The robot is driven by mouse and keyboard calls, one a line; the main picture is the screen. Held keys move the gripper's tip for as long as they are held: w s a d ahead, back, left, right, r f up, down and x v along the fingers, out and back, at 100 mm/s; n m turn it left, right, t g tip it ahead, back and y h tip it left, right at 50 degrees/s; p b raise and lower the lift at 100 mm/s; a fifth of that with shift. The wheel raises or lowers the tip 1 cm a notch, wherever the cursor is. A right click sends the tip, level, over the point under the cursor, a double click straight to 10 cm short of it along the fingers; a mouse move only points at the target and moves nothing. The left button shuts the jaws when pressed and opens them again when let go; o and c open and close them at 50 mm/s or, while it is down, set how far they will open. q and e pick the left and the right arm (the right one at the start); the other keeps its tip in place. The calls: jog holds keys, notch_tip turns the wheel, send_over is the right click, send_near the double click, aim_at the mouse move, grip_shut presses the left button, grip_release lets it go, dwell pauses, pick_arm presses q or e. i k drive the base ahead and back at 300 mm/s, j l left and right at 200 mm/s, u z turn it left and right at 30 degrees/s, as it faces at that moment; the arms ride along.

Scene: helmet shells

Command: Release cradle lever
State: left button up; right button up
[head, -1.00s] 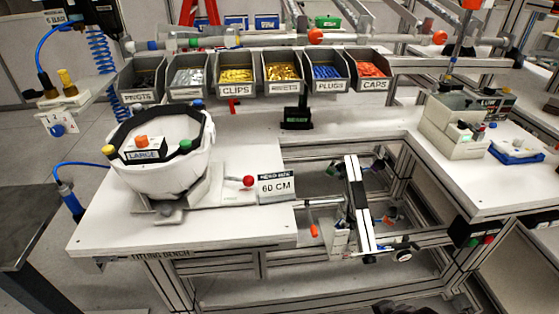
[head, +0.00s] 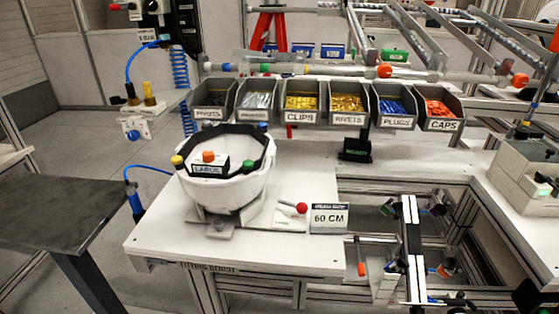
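A white helmet shell (head: 225,190) sits open side up in a cradle (head: 222,222) on the left part of the white bench (head: 165,243). A black band lines its rim, with yellow, orange, green and blue knobs around it and a label reading LARGE. The lever with a red ball knob (head: 301,208) sticks out to the right of the cradle base, low over the bench top. Neither of my grippers can be made out in the head view.
A 60 CM sign (head: 329,217) stands right of the lever. Several labelled bins (head: 347,105) line the back. A dark table (head: 65,213) is at left. Right of the sign the bench is cut away, with a metal frame (head: 413,250) below. A blue hose (head: 150,168) hangs at left.

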aim_at(302, 208)
jog(key=l+z, duration=0.6)
jog(key=z, duration=0.2)
